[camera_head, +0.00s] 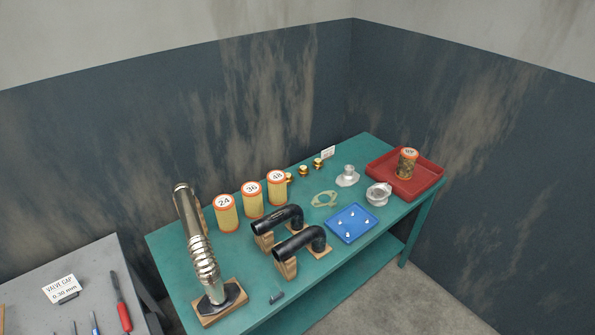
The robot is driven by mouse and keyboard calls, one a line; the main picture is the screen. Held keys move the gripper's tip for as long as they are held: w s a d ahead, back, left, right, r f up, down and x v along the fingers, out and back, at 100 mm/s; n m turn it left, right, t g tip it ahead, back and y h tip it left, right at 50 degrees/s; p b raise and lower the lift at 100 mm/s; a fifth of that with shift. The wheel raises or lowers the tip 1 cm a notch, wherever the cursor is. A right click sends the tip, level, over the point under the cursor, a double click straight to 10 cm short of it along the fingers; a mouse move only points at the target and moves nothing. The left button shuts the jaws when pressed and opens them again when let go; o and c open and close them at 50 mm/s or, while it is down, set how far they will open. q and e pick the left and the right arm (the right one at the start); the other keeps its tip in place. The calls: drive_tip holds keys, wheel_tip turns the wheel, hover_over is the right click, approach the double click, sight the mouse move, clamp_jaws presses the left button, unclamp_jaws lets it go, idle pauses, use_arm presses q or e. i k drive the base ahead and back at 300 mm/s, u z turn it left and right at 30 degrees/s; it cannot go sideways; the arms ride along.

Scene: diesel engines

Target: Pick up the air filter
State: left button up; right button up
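Three yellow cylinders with orange rims, which look like air filters, stand upright in a row toward the back left of the green table (166,249). Their white tops read 24 on the left filter (227,217), 36 on the middle filter (253,202) and 48 on the right filter (277,189). A darker, dirty-looking filter (408,164) with orange ends stands in the red tray (433,171) at the table's far right. Neither of my grippers is in view.
Two black elbow pipes (280,220) (304,239) rest on wooden supports before the filters. A blue tray (351,236) holds small parts. A grey bench (95,270) with tools stands at the left.

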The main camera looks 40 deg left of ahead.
sight(276, 180)
drive_tip(key=i, duration=1.05)
drive_tip(key=u, duration=2)
